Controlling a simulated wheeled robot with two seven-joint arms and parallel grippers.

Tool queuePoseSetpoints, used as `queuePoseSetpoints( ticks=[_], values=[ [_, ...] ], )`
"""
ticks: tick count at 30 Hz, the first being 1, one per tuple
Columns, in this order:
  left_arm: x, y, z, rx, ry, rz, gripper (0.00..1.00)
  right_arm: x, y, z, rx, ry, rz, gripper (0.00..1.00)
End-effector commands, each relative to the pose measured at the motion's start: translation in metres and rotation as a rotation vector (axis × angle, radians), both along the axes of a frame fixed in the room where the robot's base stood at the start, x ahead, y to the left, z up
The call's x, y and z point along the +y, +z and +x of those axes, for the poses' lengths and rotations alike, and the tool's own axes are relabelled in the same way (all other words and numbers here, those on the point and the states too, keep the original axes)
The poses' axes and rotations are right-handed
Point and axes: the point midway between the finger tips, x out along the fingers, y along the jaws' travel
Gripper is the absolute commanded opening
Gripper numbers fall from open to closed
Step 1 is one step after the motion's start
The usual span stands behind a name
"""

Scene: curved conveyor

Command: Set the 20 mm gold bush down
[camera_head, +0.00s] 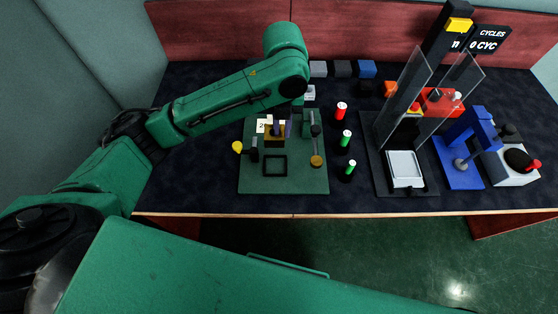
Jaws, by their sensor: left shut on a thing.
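My left gripper (278,130) hangs from the green arm over the back middle of the green fixture plate (259,182). A white label with a "2" (261,125) stands just left of the fingers. A black square frame (275,166) lies on the plate in front of the gripper. My right gripper is not in view.
A yellow knob (237,147) and a gold-topped clamp (316,161) flank the plate. Red and green cylinders (345,138) stand to its right. Further right are a clear-walled chute with a white tray (404,168), a blue press (463,160) and a red button box (515,165).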

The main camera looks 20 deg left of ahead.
Motion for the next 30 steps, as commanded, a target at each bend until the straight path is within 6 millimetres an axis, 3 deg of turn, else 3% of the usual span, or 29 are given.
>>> queuePoseSetpoints(
  ticks=[6, 16, 19, 28, 29, 30],
  values=[
    [0.001, -0.071, 0.000, 0.002, 0.004, 0.003, 0.00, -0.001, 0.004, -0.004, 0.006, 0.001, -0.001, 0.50],
    [0.001, -0.135, 0.000, -0.002, 0.004, 0.001, 0.00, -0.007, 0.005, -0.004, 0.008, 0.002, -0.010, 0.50],
    [0.001, -0.145, 0.001, -0.004, 0.004, 0.000, 0.00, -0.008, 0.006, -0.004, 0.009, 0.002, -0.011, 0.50],
    [0.001, -0.148, 0.001, -0.005, 0.004, 0.000, 0.00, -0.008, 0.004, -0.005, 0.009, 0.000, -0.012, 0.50],
    [0.001, -0.148, 0.001, -0.004, 0.004, 0.000, 0.24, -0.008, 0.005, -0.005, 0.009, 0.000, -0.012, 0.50],
    [0.001, -0.148, 0.001, -0.004, 0.004, 0.000, 0.39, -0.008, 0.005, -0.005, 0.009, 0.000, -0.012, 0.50]
  ],
)
